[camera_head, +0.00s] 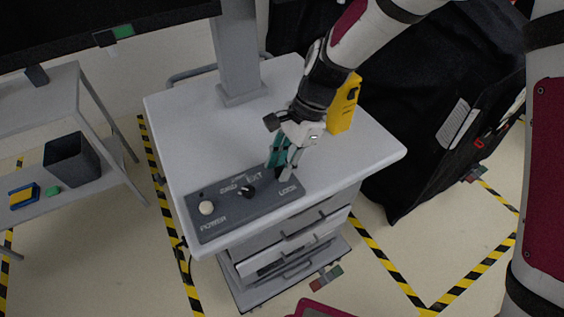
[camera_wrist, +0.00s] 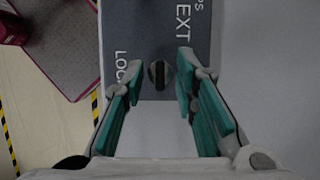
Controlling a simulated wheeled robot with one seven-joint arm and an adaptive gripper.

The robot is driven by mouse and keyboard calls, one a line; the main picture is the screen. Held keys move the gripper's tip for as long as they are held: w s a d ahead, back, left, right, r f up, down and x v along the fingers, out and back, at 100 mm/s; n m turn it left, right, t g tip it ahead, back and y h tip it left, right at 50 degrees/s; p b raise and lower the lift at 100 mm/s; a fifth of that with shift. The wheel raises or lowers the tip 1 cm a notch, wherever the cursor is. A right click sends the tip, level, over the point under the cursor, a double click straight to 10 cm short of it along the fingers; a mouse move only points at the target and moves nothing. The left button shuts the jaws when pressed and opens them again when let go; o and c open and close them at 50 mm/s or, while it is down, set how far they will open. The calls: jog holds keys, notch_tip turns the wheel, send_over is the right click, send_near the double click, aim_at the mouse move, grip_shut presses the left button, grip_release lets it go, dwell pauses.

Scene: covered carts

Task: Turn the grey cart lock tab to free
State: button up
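My gripper (camera_head: 282,172) is over the panel's right end, with teal-padded fingers. In the wrist view my gripper (camera_wrist: 160,68) is open, with one finger on each side of the tab and a visible gap to both. In the head view the fingers largely hide the tab.
The panel also has a white POWER button (camera_head: 206,208) and a black selector knob (camera_head: 247,191) near my fingers. The panel lies on a white cart top (camera_head: 190,130) with a grey post (camera_head: 238,50). A black covered cart (camera_head: 440,90) stands at the right.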

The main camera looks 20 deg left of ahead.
grip_shut()
